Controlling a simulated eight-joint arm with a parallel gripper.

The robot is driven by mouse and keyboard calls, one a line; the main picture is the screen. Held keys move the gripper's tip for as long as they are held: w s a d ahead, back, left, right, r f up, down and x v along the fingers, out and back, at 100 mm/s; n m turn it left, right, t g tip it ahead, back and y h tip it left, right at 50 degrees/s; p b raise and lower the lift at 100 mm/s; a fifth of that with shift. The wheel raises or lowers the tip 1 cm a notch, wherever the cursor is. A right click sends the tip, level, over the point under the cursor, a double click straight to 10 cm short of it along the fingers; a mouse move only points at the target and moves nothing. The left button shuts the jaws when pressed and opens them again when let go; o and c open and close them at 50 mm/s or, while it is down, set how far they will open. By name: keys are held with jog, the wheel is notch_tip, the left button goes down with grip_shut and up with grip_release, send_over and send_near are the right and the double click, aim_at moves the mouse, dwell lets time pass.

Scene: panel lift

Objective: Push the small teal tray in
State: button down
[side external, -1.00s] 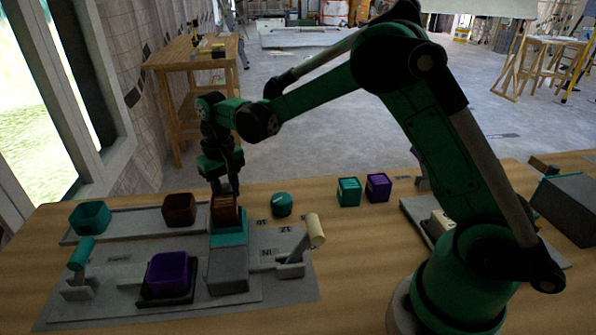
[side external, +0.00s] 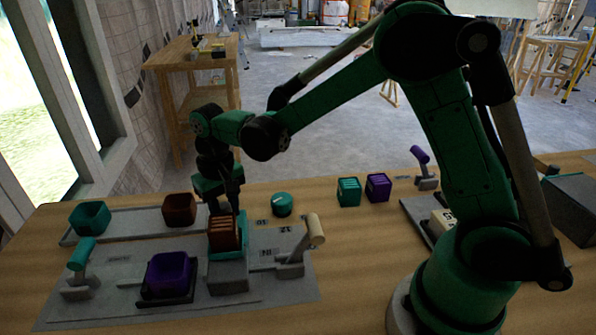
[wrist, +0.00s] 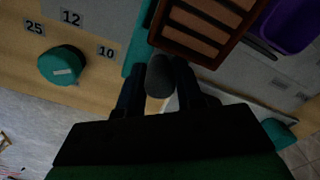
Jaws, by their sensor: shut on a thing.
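The small teal tray (side external: 243,240) carries a brown slatted block (side external: 225,232) and meets the grey housing (side external: 229,279) on the grey board in the side view. In the wrist view the tray's teal edge (wrist: 137,52) shows left of the brown block (wrist: 200,28). My gripper (side external: 227,207) is low behind the block, on the far side. In the wrist view my gripper (wrist: 160,88) has its fingers around a grey rounded knob (wrist: 160,72) at the tray's near edge. How far the tray reaches inside the housing is hidden.
A purple bin (side external: 168,272) sits in a dark holder left of the housing. A cream-topped lever (side external: 314,230) stands right and a teal-topped lever (side external: 81,255) left. Brown (side external: 179,209) and teal bins (side external: 90,216) stand behind. A teal knob (side external: 281,205) is on the table.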

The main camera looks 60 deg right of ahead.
aim_at(222, 218)
jog(key=s+a, duration=0.3)
jog(key=c, duration=0.9)
grip_release()
jog(key=shift+o, duration=0.2)
jog(key=shift+w+r, duration=0.1)
jog(key=shift+r, duration=2.75)
jog(key=s+d+r+n+t, duration=0.2)
jog(key=s+d+r+t, duration=0.1)
jog(key=s+d+t, duration=0.4)
jog(key=shift+s+d, duration=0.2)
jog(key=shift+s, duration=0.35)
